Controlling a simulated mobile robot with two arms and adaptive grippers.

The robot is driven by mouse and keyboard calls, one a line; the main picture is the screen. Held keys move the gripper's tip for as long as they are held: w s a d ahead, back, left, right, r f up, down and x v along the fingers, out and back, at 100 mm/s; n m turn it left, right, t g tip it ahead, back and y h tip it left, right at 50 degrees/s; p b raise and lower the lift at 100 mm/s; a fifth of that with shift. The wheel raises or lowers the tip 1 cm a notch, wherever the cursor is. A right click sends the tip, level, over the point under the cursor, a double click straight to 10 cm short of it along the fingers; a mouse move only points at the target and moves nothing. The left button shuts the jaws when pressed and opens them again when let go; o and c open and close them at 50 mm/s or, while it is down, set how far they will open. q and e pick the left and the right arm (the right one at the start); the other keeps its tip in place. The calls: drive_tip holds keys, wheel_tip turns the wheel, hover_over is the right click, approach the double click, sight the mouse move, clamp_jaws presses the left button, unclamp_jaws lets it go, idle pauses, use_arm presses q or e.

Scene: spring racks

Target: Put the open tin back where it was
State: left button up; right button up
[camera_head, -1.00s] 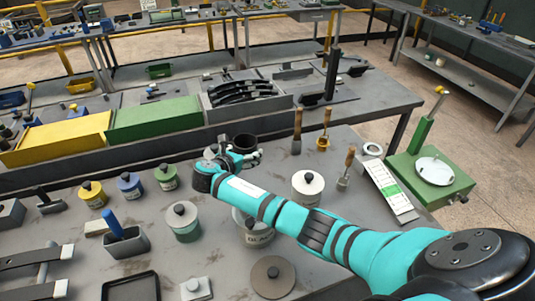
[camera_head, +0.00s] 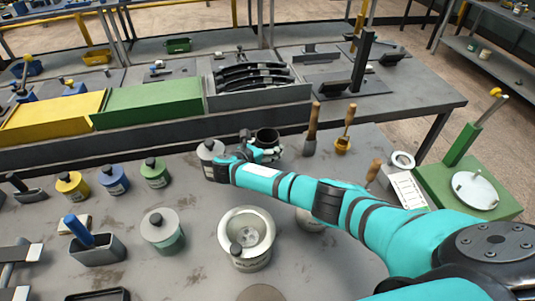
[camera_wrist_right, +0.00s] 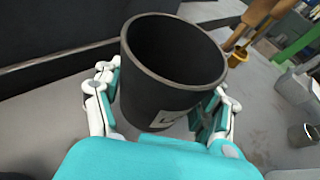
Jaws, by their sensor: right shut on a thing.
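A dark, open, empty-looking tin (camera_head: 266,137) with a pale label stands upright in my right gripper (camera_head: 257,154). In the right wrist view, the fingers of this gripper (camera_wrist_right: 160,108) are shut on the two sides of the tin (camera_wrist_right: 160,85), whose open mouth faces up. The tin is near the raised back ledge, between a grey lidded tin (camera_head: 210,150) and a wooden-handled brush (camera_head: 312,130). I cannot tell whether its base touches the bench. My left gripper is not in view.
Green (camera_head: 155,172), blue (camera_head: 113,179) and yellow (camera_head: 72,185) knobbed tins stand to the left. A wide pale tin (camera_head: 247,245) stands below my right arm. A second brush (camera_head: 344,140) and a green stand (camera_head: 470,185) are to the right.

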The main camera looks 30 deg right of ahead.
wheel_tip(320, 180, down, 4)
drive_tip(key=shift+d+r, duration=0.1)
drive_tip(key=shift+r, duration=0.15)
drive_tip(key=shift+f+b, duration=0.1)
drive_tip(key=shift+b, duration=0.2)
drive_tip(key=o, duration=1.5)
drive_tip(key=shift+c, duration=0.2)
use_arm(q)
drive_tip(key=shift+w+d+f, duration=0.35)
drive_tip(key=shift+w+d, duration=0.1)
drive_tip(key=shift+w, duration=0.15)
use_arm(e)
drive_tip(key=shift+r, duration=0.2)
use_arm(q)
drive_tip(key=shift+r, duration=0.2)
use_arm(e)
drive_tip(key=v, duration=1.2)
